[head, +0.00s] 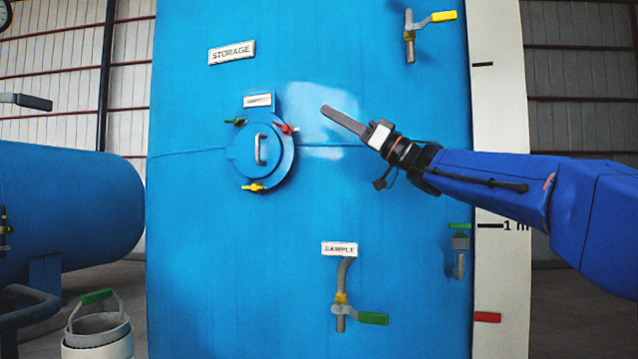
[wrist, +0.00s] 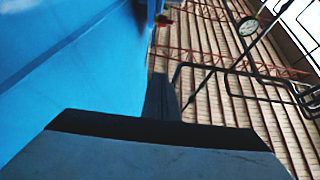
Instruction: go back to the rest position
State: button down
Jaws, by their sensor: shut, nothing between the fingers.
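My gripper (head: 343,120) is in front of the blue storage tank, to the right of the round hatch, at about the height of the hatch's label. Its fingers are together, empty, and point up and to the left. In the wrist view the fingers (wrist: 160,98) show beside the blue tank wall. My blue arm reaches in from the right edge of the head view. The tank (head: 400,280) is tall and fills the middle of the head view. Its round hatch (head: 272,165) is shut, with a grey handle and green, red and yellow clamps around it.
A sample valve (head: 341,310) with a green lever juts out low on the tank. A yellow-lever valve (head: 410,37) is at the upper right, a green one (head: 459,250) at the lower right. A bucket (head: 98,335) and a horizontal blue tank (head: 65,205) are at left.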

jog(key=d+f+m+t+h, duration=1.1)
jog(key=d+f+m+h, duration=0.4)
jog(key=d+f+h, duration=0.45)
jog(key=s+d+f+m+g+h, duration=0.1)
jog(key=s+d+f+g+h, duration=0.2)
jog(key=f, duration=0.6)
jog(key=s+d+f+g+h, duration=0.1)
jog(key=s+d+f+g, duration=0.1)
jog(key=s+f, duration=0.55)
jog(key=s+f+n+g, duration=0.1)
jog(key=s+f+g, duration=0.3)
jog(key=s+f, duration=0.8)
jog(key=s+f+n+g, duration=0.1)
jog(key=s+f+g, duration=0.4)
jog(key=s+f, duration=0.7)
notch_tip(320, 180, down, 7)
jog(key=shift+s+a+f+g, duration=0.1)
jog(key=shift+s+a+g, duration=0.1)
jog(key=shift+a+g, duration=0.15)
